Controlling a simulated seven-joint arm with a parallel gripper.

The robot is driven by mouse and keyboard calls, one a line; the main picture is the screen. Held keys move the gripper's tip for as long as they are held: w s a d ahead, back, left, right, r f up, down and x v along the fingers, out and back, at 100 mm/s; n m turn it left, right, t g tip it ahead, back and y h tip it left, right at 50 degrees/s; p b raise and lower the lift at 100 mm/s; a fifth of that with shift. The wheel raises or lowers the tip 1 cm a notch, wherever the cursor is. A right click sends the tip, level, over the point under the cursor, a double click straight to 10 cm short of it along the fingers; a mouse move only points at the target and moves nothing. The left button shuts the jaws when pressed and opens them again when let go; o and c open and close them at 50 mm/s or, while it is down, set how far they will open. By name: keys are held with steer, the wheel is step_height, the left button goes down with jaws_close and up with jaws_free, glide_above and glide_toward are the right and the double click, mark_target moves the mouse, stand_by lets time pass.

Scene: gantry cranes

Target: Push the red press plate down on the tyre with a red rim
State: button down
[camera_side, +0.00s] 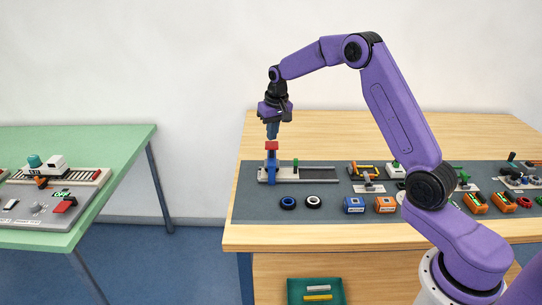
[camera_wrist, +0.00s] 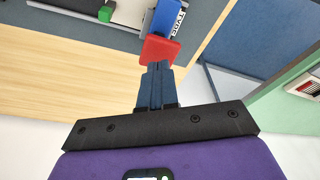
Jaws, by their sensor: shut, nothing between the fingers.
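The red press plate (camera_side: 271,146) sits at the top of a blue press (camera_side: 271,170) on a light base at the mat's left part. My gripper (camera_side: 272,135) is shut and empty, pointing down just above the plate. In the wrist view the blue fingertips (camera_wrist: 158,68) are at the near edge of the red plate (camera_wrist: 161,50); I cannot tell whether they touch it. No tyre with a red rim shows clearly by the press; what is under the plate is hidden. Two loose tyres lie in front, one with a blue rim (camera_side: 288,202), one with a white rim (camera_side: 313,202).
A green block (camera_side: 295,163) stands on the press base, right of the column. Blue (camera_side: 354,205) and orange (camera_side: 385,205) boxes lie to the right, with several small devices beyond. A green table (camera_side: 120,150) with other equipment stands at left. The air around my gripper is clear.

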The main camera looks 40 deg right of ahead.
mark_target(272, 144)
steer(key=shift+s+f, duration=0.1)
steer(key=shift+f, duration=1.5)
stand_by(0.5)
steer(key=shift+r, duration=4.15)
